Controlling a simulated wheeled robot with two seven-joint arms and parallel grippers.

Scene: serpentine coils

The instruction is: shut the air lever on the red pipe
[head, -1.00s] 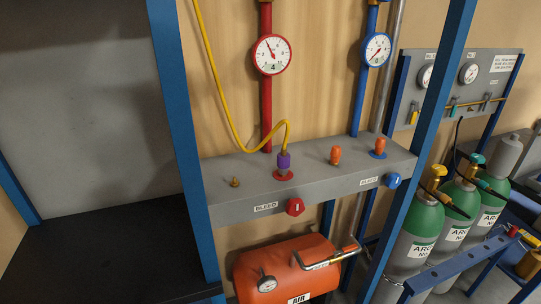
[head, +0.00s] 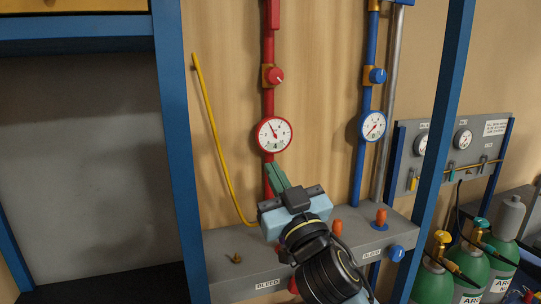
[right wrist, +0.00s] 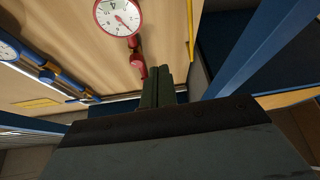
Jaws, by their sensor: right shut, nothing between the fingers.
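The red pipe (head: 269,100) runs down the wooden wall in the head view. It carries a round gauge (head: 273,134) and, above that, a red knob (head: 277,76) on an orange body. A wider red piece (head: 272,14) is at the top, cut by the picture edge; I cannot tell how its lever stands. My right gripper (head: 273,169) is in front of the pipe below the gauge, its green fingers shut and empty, pointing up. In the right wrist view the fingers (right wrist: 158,72) are shut, with the red gauge (right wrist: 118,16) and a red fitting (right wrist: 138,60) beyond. My left gripper is not in view.
A blue pipe (head: 363,90) with its gauge stands to the right. A yellow hose (head: 215,135) hangs left of the red pipe. The grey bleed shelf (head: 220,262) is below. Blue posts (head: 175,150) stand at both sides. Green gas cylinders (head: 470,270) are at lower right.

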